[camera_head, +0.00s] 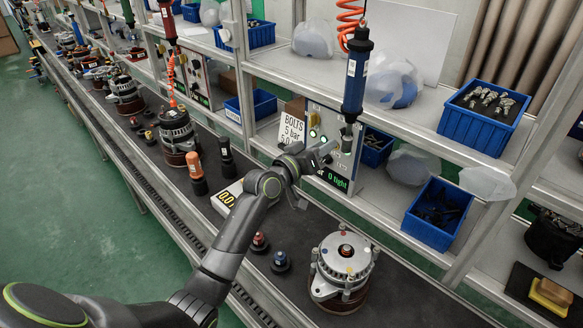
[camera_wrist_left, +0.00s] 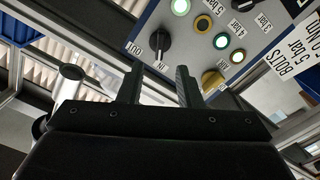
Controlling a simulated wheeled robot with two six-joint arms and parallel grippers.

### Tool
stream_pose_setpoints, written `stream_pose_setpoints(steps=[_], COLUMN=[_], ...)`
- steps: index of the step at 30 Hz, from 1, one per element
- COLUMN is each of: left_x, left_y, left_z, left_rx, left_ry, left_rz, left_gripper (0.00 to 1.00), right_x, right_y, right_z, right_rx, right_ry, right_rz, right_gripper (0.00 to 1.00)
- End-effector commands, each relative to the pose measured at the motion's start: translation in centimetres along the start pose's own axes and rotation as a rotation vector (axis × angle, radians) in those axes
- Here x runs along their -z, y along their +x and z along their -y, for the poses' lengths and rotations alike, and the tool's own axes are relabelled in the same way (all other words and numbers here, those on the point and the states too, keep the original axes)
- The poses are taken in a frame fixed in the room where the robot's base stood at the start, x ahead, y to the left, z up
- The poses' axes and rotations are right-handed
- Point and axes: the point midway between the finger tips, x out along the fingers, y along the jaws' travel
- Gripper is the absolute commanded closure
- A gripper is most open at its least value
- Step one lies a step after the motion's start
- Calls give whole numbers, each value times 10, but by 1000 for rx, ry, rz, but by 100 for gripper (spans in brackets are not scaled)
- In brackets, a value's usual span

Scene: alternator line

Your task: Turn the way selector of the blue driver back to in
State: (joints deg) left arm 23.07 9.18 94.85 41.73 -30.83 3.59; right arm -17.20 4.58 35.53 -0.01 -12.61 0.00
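The blue driver (camera_head: 355,82) hangs upright from an orange coiled hose in front of the control panel (camera_head: 322,117). In the left wrist view a black way selector (camera_wrist_left: 160,43) sits on the panel, with the label OUT at its left and IN below it. Its handle stands roughly upright in that picture; I cannot tell which end points. My left gripper (camera_head: 326,152) is close to the panel, just left of the driver's lower end. In the wrist view its two fingers (camera_wrist_left: 158,88) are apart and empty, below the selector and not around it. My right gripper is not in view.
The panel also carries a yellow-ringed knob (camera_wrist_left: 212,81) and several lit lamps. A sign reading BOLTS 5 bar (camera_head: 292,130) stands beside it. An alternator (camera_head: 343,265) stands on the dark conveyor below. Blue bins (camera_head: 437,213) sit on the shelves at right.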

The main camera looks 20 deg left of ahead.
Motion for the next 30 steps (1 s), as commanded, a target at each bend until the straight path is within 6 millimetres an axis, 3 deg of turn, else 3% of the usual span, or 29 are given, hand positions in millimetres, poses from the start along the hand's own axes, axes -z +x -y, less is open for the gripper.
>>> stream_pose_setpoints(steps=[15, 21, 30], left_x=[-2, -1, 0], left_y=[-92, -108, -111], left_z=[2, 1, 0], left_rx=[2, 1, 0], left_ry=[1, 0, -1], left_rz=[0, 0, 0], left_gripper=[68, 68, 68], right_x=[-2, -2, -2], right_y=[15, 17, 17], right_z=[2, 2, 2], right_rx=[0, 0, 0], right_ry=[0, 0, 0], right_rz=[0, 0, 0], right_gripper=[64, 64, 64])
